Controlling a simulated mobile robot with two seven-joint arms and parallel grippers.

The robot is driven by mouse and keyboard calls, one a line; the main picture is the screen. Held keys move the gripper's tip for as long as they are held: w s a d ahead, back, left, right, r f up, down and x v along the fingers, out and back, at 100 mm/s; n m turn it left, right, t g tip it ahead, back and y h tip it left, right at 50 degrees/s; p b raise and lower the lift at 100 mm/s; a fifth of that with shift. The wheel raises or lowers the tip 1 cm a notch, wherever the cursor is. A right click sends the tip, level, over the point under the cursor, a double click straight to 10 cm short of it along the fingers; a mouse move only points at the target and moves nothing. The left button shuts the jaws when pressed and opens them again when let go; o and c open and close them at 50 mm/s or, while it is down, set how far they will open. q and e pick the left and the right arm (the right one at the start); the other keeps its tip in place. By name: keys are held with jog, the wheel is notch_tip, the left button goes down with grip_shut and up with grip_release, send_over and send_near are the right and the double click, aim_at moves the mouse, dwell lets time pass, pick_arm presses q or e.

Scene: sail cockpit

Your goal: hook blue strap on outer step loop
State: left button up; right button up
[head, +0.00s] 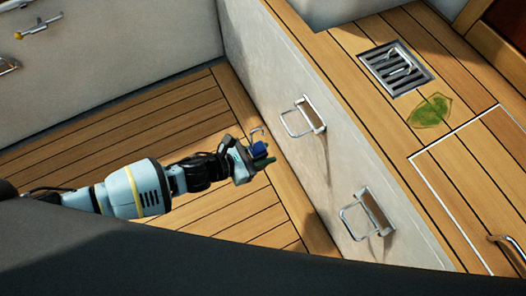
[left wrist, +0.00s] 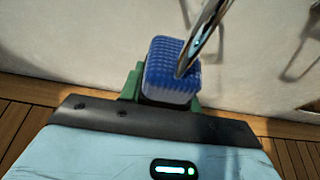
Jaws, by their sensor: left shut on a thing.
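My left gripper (head: 262,159) is shut on the blue strap (head: 259,149), in front of the pale step wall. In the left wrist view the ribbed blue strap end (left wrist: 168,62) sits between green fingertips. A metal hook (head: 257,134) rises from the strap; it also shows in the left wrist view (left wrist: 207,33). Two metal step loops stick out of the wall: one farther away (head: 296,120) and one nearer (head: 360,216). I cannot tell which is the outer one. The hook appears apart from both loops. My right gripper is not in view.
The pale wall (head: 270,80) rises from the slatted wooden floor (head: 130,125) to a wooden deck. The deck holds a metal drain grate (head: 396,68), a green leaf (head: 430,111) and a metal handle (head: 507,246). Floor around the gripper is clear.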

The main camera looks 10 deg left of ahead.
pick_arm(q)
jog(key=shift+w+d, duration=0.2)
jog(key=shift+d, duration=0.05)
jog(key=b+x, duration=0.5)
jog(key=x, duration=0.3)
jog(key=shift+f+b, duration=0.15)
jog(key=shift+b, duration=0.15)
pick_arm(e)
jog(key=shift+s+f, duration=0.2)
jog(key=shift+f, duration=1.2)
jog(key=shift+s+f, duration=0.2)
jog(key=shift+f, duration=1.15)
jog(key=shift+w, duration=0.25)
pick_arm(q)
jog(key=o, duration=1.3)
jog(key=shift+c, duration=0.2)
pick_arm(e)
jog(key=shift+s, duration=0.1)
